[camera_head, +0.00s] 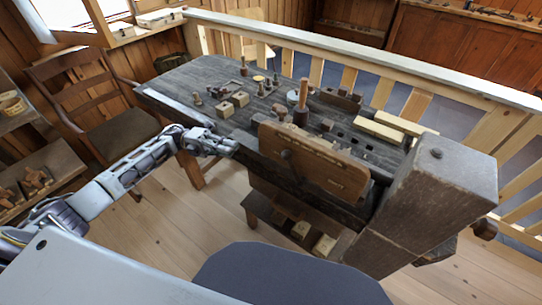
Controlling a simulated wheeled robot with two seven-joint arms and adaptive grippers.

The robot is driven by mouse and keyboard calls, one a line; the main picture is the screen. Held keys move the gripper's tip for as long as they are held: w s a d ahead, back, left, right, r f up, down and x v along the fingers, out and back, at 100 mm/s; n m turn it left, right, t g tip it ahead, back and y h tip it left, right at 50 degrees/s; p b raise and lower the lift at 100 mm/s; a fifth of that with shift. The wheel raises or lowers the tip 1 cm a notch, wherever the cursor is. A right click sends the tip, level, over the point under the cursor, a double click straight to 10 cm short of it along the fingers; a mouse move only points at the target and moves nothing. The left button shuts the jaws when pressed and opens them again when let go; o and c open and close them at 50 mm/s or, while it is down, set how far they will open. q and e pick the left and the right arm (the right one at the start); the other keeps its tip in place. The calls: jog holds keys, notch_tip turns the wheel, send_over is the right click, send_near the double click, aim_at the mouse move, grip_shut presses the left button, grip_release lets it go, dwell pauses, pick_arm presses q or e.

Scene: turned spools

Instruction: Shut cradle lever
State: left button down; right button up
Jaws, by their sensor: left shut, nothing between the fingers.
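A dark wooden workbench (205,80) crosses the middle of the view, with small turned pieces and blocks on its top. I cannot pick out the cradle lever for certain among them. My left arm comes in from the left, and its gripper (226,147) is at the bench's near edge, left of a brown wooden panel (318,160). The gripper is shut and empty. I cannot tell whether it touches the bench edge. My right gripper is not in view.
A large dark block (437,187) stands at the bench's right end. A mallet-like tool (301,104) stands upright on the top. A pale railing (345,48) runs behind the bench. A wooden chair (100,108) stands at its left. The floor (205,225) in front shows bare boards.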

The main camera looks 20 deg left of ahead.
pick_arm(q)
jog(key=shift+d, duration=0.1)
dwell(0.3)
jog(key=p, duration=0.3)
send_near(293, 169)
notch_tip(293, 169, up, 4)
jog(key=s+d, duration=0.1)
jog(key=d, duration=0.1)
jog(key=shift+s+d+r, duration=0.1)
jog(key=shift+d+r, duration=0.15)
jog(key=shift+d, duration=0.2)
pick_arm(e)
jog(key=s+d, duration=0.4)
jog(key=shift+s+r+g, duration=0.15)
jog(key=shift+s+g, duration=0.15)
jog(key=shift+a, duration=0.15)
